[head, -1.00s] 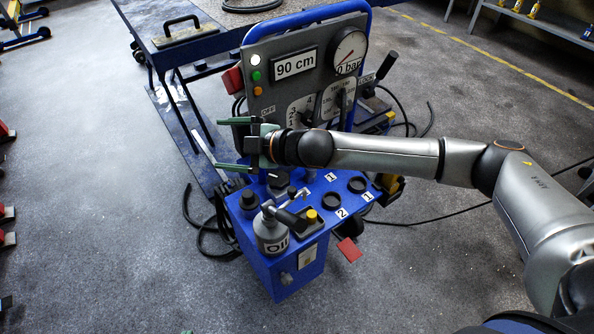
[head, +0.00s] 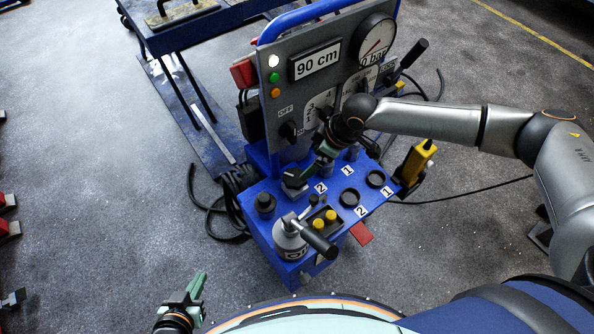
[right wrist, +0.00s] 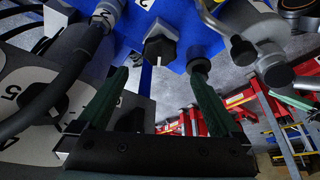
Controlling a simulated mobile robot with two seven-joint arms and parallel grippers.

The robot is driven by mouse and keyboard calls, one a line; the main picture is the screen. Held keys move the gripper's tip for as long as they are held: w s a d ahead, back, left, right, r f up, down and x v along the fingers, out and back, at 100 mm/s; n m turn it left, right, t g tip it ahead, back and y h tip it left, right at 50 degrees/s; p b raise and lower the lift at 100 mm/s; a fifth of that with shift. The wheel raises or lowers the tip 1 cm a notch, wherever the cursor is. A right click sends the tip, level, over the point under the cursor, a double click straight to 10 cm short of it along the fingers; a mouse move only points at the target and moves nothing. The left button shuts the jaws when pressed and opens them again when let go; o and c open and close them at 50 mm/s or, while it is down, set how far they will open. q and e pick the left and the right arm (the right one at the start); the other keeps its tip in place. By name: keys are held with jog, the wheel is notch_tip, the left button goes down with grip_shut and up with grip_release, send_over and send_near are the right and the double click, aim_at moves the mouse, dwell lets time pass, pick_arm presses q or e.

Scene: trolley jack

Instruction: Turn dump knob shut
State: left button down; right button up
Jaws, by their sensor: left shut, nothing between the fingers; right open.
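A black faceted knob with a white pointer line (right wrist: 158,50) sits on the blue console top; no label naming it is readable. In the head view this dark knob (head: 292,181) is partly covered by my right gripper. My right gripper (head: 310,168) is above the console, pointing down at the knob. In the right wrist view its two green fingers (right wrist: 157,78) are spread, with the knob ahead between their tips and nothing held. Whether they touch it cannot be told. My left gripper (head: 194,288) is shut and empty at the lower left, away from the console.
A round black knob (head: 264,203) stands left of the faceted one. An oil can (head: 290,240), yellow buttons (head: 324,219) and black rings (head: 349,198) crowd the console. The upright grey panel (head: 300,95) with a gauge (head: 374,40) rises behind.

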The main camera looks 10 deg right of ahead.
aim_at(296, 177)
jog(key=b+x, duration=0.1)
jog(key=x, duration=0.9)
jog(key=shift+b, duration=0.35)
jog(key=shift+w+f, duration=0.1)
jog(key=shift+c, duration=0.4)
jog(key=c, duration=1)
jog(key=shift+c, duration=0.3)
